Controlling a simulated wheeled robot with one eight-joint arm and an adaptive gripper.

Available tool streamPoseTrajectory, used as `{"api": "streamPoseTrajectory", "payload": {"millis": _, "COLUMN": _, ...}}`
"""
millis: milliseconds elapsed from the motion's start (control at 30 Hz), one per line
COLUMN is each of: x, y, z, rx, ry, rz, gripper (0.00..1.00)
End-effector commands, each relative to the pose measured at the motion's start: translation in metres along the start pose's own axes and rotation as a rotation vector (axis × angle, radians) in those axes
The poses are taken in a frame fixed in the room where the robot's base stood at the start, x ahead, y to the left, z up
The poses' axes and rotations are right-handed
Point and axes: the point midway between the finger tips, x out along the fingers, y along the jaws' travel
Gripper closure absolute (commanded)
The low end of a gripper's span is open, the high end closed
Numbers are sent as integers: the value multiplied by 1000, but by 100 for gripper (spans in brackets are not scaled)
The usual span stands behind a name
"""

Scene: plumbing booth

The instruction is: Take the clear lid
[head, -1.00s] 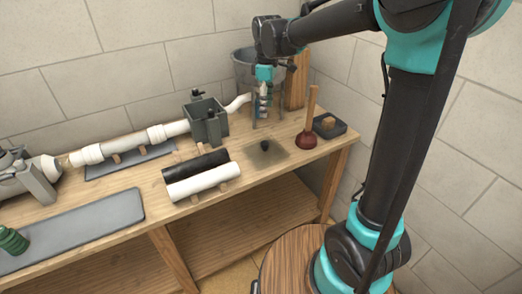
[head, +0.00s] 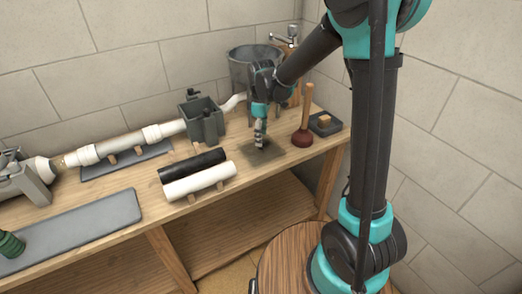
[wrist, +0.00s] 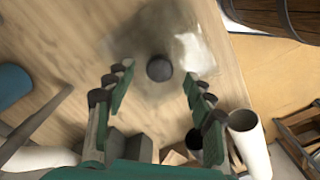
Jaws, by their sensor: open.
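The clear lid (head: 274,153) is a thin see-through square lying flat on the wooden bench, left of the plunger. In the wrist view the lid (wrist: 190,50) has faint edges, and its round dark knob (wrist: 159,67) shows near the middle. My gripper (head: 259,143) points down over the lid and hides the knob in the head view. In the wrist view my gripper (wrist: 157,79) is open, with one finger on each side of the knob and gaps on both sides. I cannot tell how high the fingertips are above the lid.
A plunger (head: 303,137) stands close right of the lid, with a dark tray (head: 325,129) beyond it. A grey bucket (head: 240,68) is behind. A black pipe (head: 192,166) and a white pipe (head: 200,181) lie to the left. The bench's front edge is near.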

Motion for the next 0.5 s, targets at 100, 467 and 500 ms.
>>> {"api": "streamPoseTrajectory", "payload": {"millis": 100, "x": 19, "y": 1, "z": -1, "rx": 0, "ry": 0, "rz": 0, "gripper": 46}}
{"api": "streamPoseTrajectory", "payload": {"millis": 467, "x": 38, "y": 0, "z": -1, "rx": -1, "ry": 2, "rz": 1, "gripper": 46}}
{"api": "streamPoseTrajectory", "payload": {"millis": 500, "x": 38, "y": 0, "z": -1, "rx": -1, "ry": 2, "rz": 1, "gripper": 46}}
